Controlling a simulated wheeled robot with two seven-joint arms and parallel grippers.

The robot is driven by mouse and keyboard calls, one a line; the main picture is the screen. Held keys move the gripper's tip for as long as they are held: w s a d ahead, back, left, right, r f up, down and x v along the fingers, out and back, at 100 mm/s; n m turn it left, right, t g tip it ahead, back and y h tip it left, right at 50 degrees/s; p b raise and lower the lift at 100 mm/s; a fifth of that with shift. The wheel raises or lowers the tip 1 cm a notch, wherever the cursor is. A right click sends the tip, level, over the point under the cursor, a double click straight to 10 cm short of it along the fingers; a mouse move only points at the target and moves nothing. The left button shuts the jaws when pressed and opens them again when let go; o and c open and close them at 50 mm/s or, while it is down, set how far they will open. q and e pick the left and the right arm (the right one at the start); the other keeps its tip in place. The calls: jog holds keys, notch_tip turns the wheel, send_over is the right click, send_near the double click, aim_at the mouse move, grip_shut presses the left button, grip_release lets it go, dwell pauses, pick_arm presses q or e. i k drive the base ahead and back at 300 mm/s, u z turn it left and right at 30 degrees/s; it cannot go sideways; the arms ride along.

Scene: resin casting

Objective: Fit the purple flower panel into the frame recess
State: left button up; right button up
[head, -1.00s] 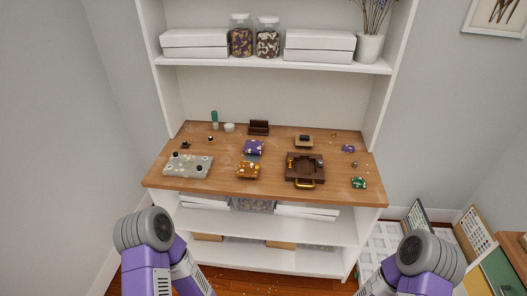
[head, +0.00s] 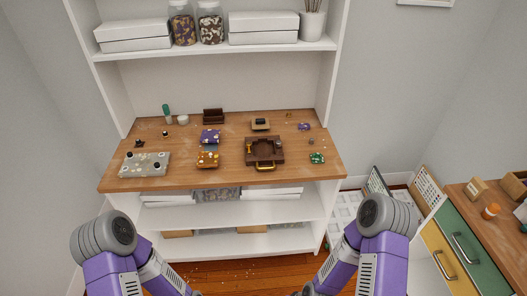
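A purple panel (head: 211,136) with small pale marks lies on the wooden worktop, left of its middle, behind an orange panel with white marks (head: 208,159). A dark brown frame (head: 265,162) with a square recess (head: 264,148) and a brass handle (head: 265,167) at its front lies to their right. The recess looks empty, though it is small in the view. Both my arms are low in the foreground, well short of the worktop. My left gripper is hidden below the picture edge. My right gripper also cannot be made out at the bottom edge.
A grey slab with dark knobs (head: 145,165) is at the worktop's left. A green piece (head: 317,158) and a small purple piece (head: 304,127) are at the right. A dark holder (head: 213,116) stands behind. A drawer cabinet (head: 458,245) stands at the far right.

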aim_at(265, 152)
jog(key=u, duration=1.3)
jog(key=i, duration=1.25)
jog(key=z, duration=1.4)
